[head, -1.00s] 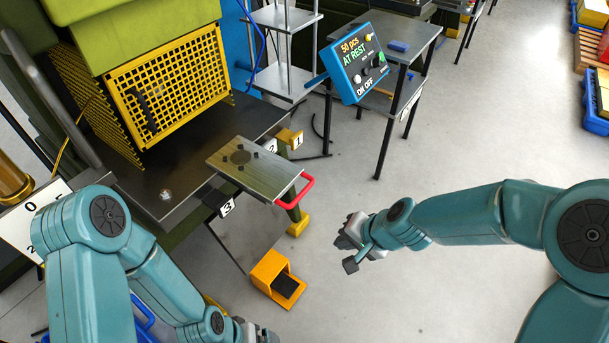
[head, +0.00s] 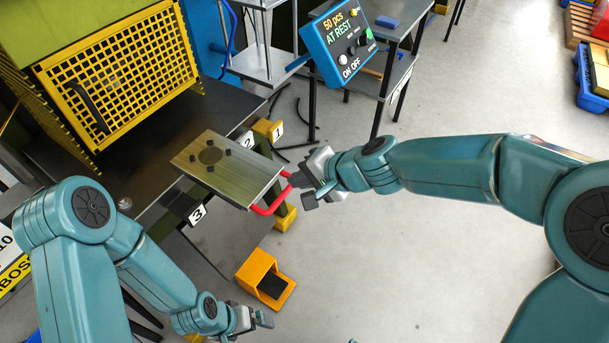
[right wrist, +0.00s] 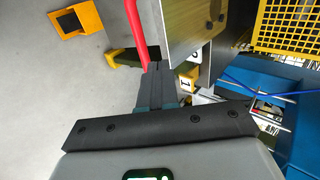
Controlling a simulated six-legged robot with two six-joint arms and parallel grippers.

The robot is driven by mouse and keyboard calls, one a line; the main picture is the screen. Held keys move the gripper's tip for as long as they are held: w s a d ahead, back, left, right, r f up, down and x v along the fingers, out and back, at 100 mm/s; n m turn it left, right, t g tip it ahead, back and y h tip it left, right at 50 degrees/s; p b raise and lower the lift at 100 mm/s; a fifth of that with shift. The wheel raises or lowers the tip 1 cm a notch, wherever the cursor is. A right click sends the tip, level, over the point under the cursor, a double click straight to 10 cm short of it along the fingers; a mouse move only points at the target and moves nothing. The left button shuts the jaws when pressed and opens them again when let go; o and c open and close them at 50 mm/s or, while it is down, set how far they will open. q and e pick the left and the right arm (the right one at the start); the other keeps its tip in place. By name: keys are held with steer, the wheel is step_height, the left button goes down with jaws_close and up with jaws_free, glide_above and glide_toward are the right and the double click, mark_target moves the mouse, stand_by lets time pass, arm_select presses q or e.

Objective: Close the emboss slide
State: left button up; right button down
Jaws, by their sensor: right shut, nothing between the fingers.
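The emboss slide (head: 228,166) is a flat metal plate with a round mark and several dark studs. It sticks out from the press table. Its red handle (head: 268,209) is on the near right edge and also shows in the right wrist view (right wrist: 134,30). My right gripper (head: 297,184) is at the handle's far right end, its fingers shut and empty. In the right wrist view the fingertips (right wrist: 157,68) are close beside the handle and the plate's edge; I cannot tell whether they touch. My left gripper (head: 265,320) is low in the head view, away from the slide; its opening is unclear.
The yellow mesh guard (head: 120,80) stands behind the slide on the dark press table (head: 232,103). A blue control panel (head: 342,45) reads "AT REST". An orange foot pedal (head: 265,278) sits on the floor below. Open floor lies to the right.

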steer(key=b+x, duration=0.1)
steer(key=x, duration=0.4)
steer(key=shift+s+a+f, duration=0.1)
steer(key=shift+a+f, duration=0.05)
steer(key=shift+f, duration=0.05)
steer(key=shift+w+a+f, duration=0.15)
steer(key=shift+w+a, duration=0.05)
steer(key=shift+w, duration=0.1)
